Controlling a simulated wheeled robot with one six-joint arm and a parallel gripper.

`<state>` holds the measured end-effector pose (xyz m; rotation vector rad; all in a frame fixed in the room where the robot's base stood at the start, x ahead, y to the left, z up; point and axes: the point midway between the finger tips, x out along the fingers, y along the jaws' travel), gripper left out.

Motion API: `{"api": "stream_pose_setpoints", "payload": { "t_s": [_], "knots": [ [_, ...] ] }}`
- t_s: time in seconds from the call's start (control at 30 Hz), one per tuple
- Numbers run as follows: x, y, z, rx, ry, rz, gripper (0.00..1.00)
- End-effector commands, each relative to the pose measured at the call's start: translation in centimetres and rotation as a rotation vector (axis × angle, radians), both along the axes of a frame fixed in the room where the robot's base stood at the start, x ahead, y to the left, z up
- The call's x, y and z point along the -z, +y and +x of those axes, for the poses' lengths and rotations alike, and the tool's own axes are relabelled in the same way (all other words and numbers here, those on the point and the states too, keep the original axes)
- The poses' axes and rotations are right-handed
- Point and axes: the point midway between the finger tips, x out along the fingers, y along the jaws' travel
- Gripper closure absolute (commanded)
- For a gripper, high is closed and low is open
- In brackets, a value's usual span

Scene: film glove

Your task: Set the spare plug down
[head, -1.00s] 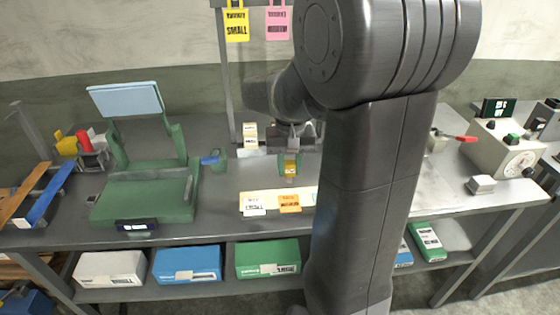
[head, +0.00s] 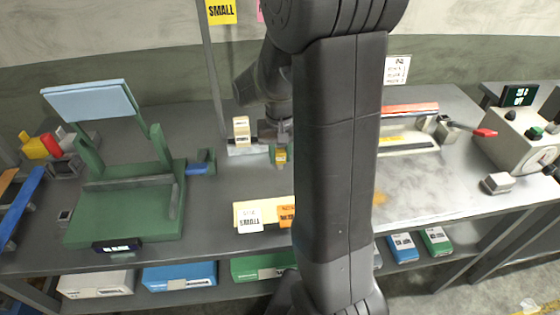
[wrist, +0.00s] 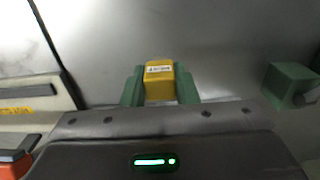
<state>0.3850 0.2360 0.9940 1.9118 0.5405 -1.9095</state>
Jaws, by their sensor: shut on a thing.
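The spare plug, a small yellow block with a white label (wrist: 159,80), is between the green fingers of my gripper (wrist: 160,90) in the wrist view. My gripper is shut on it. In the head view my gripper (head: 280,157) is above the grey workbench (head: 222,190), with the yellow plug low between its fingers. I cannot tell whether the plug touches the bench. My arm hides part of the bench to the right of it.
A cream block on a pale stand (head: 241,130) is just left of my gripper. A green press-like fixture (head: 125,200) stands farther left. White and orange cards (head: 250,215) lie in front. At the right are a pale mat (head: 425,190) and a control box (head: 510,150).

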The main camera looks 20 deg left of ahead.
Motion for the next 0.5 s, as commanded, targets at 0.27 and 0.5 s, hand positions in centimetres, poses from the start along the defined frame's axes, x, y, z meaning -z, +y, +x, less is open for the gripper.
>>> {"api": "stream_pose_setpoints", "payload": {
  "t_s": [0.27, 0.5],
  "knots": [
    [3.1, 0.0, 0.0, 0.000, 0.001, -0.002, 0.96],
    [3.2, 0.0, 0.0, 0.000, 0.001, -0.001, 0.96]
  ]
}}
